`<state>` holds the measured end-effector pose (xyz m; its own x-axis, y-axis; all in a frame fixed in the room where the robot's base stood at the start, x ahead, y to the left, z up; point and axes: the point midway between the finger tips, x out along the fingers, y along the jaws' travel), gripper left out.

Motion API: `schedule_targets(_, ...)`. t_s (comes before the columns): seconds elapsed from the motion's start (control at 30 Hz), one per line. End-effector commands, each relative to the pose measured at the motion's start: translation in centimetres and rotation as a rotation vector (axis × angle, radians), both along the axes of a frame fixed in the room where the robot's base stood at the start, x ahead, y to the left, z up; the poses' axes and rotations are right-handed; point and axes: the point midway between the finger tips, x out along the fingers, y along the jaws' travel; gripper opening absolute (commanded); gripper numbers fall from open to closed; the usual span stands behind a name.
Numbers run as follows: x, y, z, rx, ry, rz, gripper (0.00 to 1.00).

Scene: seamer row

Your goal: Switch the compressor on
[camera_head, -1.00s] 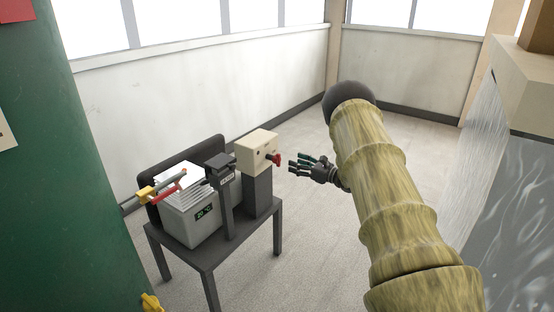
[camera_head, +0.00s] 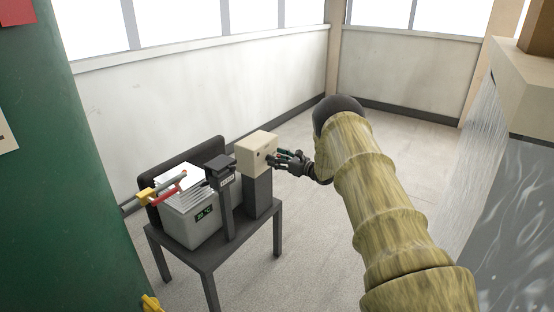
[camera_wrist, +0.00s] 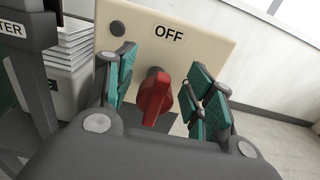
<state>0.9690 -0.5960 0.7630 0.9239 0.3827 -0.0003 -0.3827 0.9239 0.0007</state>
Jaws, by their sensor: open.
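The switch box (camera_head: 256,150) is a cream box on a dark grey post at the right end of a small dark table. In the wrist view its cream face (camera_wrist: 204,47) carries the word OFF above a red rotary knob (camera_wrist: 154,96). My gripper (camera_head: 275,158) is at the box's face in the head view and hides the knob there. In the wrist view my gripper (camera_wrist: 160,85) is open, with teal-padded fingers on the left and right of the red knob. I cannot tell whether the fingers touch it.
The dark table (camera_head: 208,258) also bears a light grey unit (camera_head: 192,222) with a small green display, a dark labelled post (camera_head: 226,205), and red and yellow handles (camera_head: 168,188). A green surface (camera_head: 60,180) stands at left. Floor right of the table is clear.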

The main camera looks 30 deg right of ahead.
Motion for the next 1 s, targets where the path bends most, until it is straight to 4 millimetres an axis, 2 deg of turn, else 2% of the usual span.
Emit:
schedule_targets(0.13, -0.02, -0.01, -0.01, 0.0, 0.0, 0.0, 0.54)
schedule_targets(0.17, -0.02, -0.01, -0.01, 0.0, 0.0, 0.0, 0.5)
schedule_targets(0.3, -0.04, -0.04, -0.01, 0.0, 0.0, 0.0, 0.24)
schedule_targets(0.4, -0.04, -0.05, 0.0, 0.0, 0.0, 0.0, 0.09)
schedule_targets(0.73, -0.01, -0.05, -0.11, 0.035, 0.015, 0.001, 0.09)
schedule_targets(1.0, 0.09, -0.4, -0.23, 0.183, 0.076, 0.0, 0.09)
